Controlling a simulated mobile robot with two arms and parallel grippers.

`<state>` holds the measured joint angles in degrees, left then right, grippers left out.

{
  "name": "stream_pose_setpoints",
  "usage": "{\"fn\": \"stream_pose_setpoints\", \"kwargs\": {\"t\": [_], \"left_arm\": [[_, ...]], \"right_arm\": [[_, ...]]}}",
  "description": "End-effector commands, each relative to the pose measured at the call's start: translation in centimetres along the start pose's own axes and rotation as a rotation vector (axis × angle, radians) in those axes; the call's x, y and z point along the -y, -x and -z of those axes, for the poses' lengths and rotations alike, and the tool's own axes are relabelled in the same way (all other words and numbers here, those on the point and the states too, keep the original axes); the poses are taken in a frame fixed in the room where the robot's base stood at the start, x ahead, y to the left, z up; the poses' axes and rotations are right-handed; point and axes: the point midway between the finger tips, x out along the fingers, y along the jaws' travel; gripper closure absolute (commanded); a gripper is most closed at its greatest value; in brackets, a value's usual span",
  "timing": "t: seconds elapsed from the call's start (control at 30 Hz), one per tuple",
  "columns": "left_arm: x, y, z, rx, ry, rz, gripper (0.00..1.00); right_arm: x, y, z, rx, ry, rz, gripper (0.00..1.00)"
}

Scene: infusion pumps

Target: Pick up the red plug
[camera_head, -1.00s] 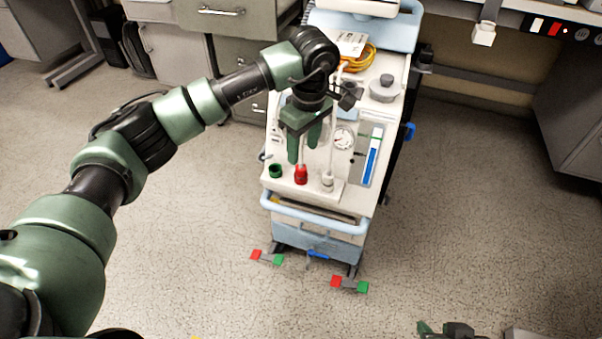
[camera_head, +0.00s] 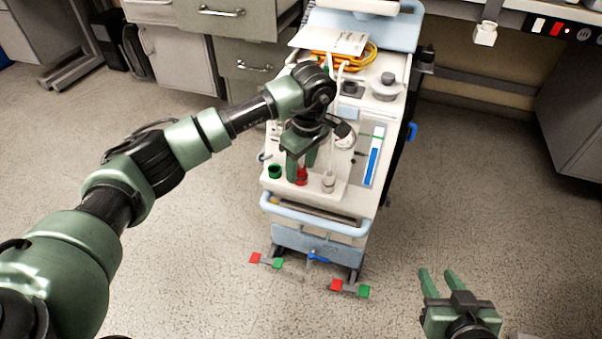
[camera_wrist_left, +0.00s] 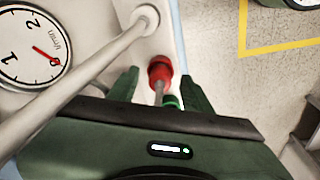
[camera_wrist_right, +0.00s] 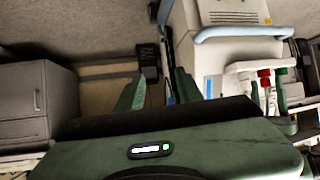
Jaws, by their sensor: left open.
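The red plug (camera_head: 301,176) stands at the front edge of the pump cart's top, between a green socket or plug (camera_head: 275,171) and a white one (camera_head: 328,182). My left gripper (camera_head: 301,174) is open above the red plug, fingers pointing down. In the left wrist view the red plug (camera_wrist_left: 160,70) shows between the spread fingers (camera_wrist_left: 160,88), near their tips; I cannot tell whether they touch it. My right gripper (camera_head: 438,272) is open and empty over the floor, right of the cart. The red plug is also small in the right wrist view (camera_wrist_right: 264,73).
The cart (camera_head: 315,225) has a light-blue front rail. Drawers (camera_head: 240,25) stand behind; floor is free on both sides.

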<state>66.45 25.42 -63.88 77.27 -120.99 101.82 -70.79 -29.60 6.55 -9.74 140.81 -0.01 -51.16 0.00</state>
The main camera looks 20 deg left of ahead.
Motion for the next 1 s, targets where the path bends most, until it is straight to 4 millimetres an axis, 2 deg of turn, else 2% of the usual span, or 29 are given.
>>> {"fn": "stream_pose_setpoints", "kwargs": {"t": [0.07, 0.23, 0.27, 0.57, 0.73, 0.87, 1.0], "left_arm": [[0.0, 0.0, 0.0, 0.0, 0.0, 0.0, 0.5], [0.0, 0.1, 0.0, 0.0, 0.0, 0.0, 0.95], [0.0, 0.1, 0.0, 0.0, 0.0, 0.0, 1.0], [0.0, 0.1, 0.0, 0.0, 0.0, -0.001, 1.0], [-0.1, 0.8, 0.1, -0.001, 0.001, -0.003, 1.0], [-0.1, 2.4, 0.3, 0.0, 0.001, -0.004, 1.0], [-0.1, 5.2, 0.7, -0.001, 0.001, -0.006, 1.0]], "right_arm": [[0.0, 0.0, 0.0, 0.001, 0.0, 0.0, 0.64], [0.0, 0.0, 0.0, 0.002, 0.0, 0.0, 0.64], [0.0, 0.0, 0.0, 0.002, 0.0, 0.0, 0.64], [0.0, 0.0, -0.1, 0.003, 0.0, -0.001, 0.64], [0.0, 0.1, -0.3, 0.021, 0.0, -0.001, 0.64], [-0.3, 0.6, -2.0, 0.105, -0.001, -0.007, 0.64], [-0.6, 1.7, -4.5, 0.233, -0.003, -0.014, 0.64]]}}
